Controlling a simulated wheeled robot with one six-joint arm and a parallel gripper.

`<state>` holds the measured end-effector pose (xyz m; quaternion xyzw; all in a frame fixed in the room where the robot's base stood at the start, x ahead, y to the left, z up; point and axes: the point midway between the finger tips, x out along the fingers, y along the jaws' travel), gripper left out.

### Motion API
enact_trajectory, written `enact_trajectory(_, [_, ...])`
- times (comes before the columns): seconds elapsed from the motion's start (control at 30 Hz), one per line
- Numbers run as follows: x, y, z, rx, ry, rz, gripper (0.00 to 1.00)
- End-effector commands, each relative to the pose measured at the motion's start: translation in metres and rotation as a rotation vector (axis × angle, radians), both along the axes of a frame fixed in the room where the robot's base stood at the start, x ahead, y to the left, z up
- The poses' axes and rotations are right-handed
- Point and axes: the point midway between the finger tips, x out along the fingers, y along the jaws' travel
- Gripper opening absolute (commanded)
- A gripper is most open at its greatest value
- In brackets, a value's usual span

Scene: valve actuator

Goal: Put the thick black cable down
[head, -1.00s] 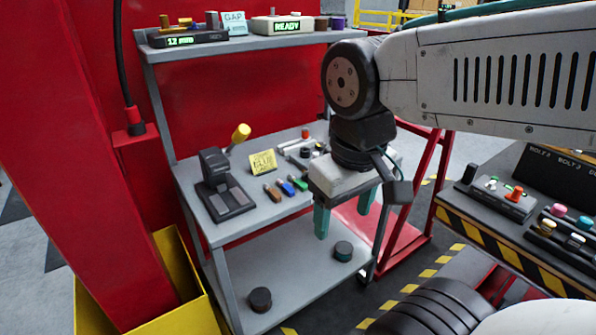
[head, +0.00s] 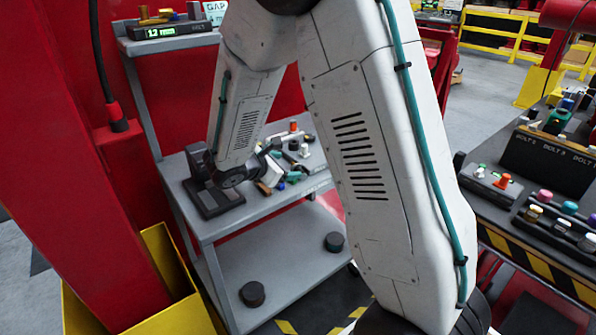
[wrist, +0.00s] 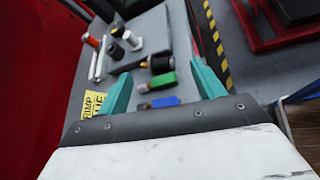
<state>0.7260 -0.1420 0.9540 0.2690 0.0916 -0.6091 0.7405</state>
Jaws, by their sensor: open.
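A black cable (head: 97,50) hangs down the red panel at the upper left of the head view. Its plug end (head: 117,117) meets a small red box, and I cannot tell whether it is the cable named in the task. No cable shows in my gripper. In the wrist view my gripper (wrist: 163,84) is open, with its teal fingers apart above the middle shelf. A green-handled tool (wrist: 155,81) and a blue-handled tool (wrist: 164,101) show between the fingers.
The grey shelf unit (head: 270,262) has a bare lower shelf except for two dark round pieces. A black press (head: 212,190) stands left of my gripper. A yellow note (wrist: 92,103) lies beside the left finger. A striped bench (head: 515,262) stands at right.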

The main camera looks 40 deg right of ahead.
Motion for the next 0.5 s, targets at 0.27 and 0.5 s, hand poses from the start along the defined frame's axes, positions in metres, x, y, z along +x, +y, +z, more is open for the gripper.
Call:
enact_trajectory(0.27, [0.017,-0.012,-0.022,-0.029,0.037,0.059,0.68])
enact_trajectory(0.5, [0.023,-0.038,-0.037,-0.028,0.037,0.055,0.68])
